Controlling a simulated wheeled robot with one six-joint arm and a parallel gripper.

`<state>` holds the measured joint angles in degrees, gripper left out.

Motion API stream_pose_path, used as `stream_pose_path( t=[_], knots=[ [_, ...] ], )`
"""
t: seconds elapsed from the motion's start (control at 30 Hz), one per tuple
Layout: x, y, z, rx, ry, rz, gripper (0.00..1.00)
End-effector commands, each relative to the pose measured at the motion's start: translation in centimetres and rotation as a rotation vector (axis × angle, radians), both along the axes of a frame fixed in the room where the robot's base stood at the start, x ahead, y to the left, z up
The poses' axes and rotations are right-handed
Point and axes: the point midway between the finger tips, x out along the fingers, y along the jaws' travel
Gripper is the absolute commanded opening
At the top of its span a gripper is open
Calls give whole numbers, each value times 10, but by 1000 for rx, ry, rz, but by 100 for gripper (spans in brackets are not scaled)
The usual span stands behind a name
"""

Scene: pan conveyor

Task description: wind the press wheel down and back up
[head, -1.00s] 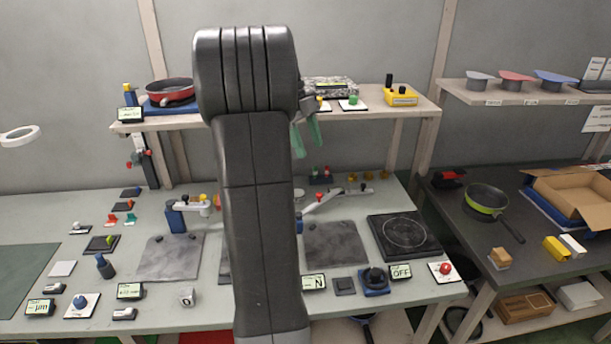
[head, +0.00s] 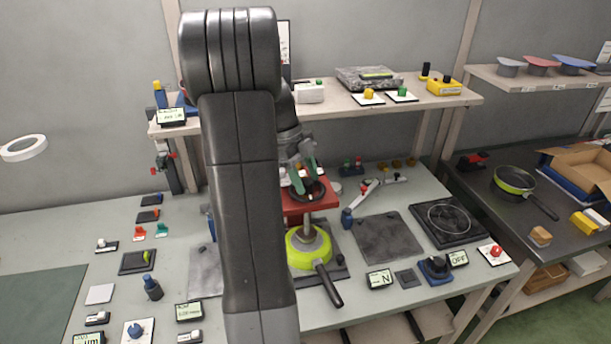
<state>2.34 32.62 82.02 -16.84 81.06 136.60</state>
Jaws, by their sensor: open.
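The press stands on the bench just right of my arm, with a red top beam (head: 318,206). Its dark round wheel (head: 316,190) lies on top of this beam. A ram hangs below, over a yellow-green pan (head: 304,262) whose dark handle points toward the front right. My gripper (head: 302,184) has green fingers and is open, pointing down at the wheel. The fingertips are at or just above the wheel; I cannot tell whether they touch it. My arm hides the left part of the press.
The shelf (head: 420,103) behind the press carries boxes and buttons. Small blocks and switches lie on the left bench. A second pan (head: 513,181) sits on the right table.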

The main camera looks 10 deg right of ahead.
Motion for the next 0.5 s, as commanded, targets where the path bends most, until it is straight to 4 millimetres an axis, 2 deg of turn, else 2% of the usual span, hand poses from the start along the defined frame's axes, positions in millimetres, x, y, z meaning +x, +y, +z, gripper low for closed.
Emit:
stream_pose_path(
  t=[0.1,0.13,0.33,0.5],
  knots=[
    [0,0,0,0,0,0,52],
    [0,0,0,0,0,0,48],
    [0,0,0,0,0,0,9],
    [0,0,0,0,0,4,7]
  ],
)
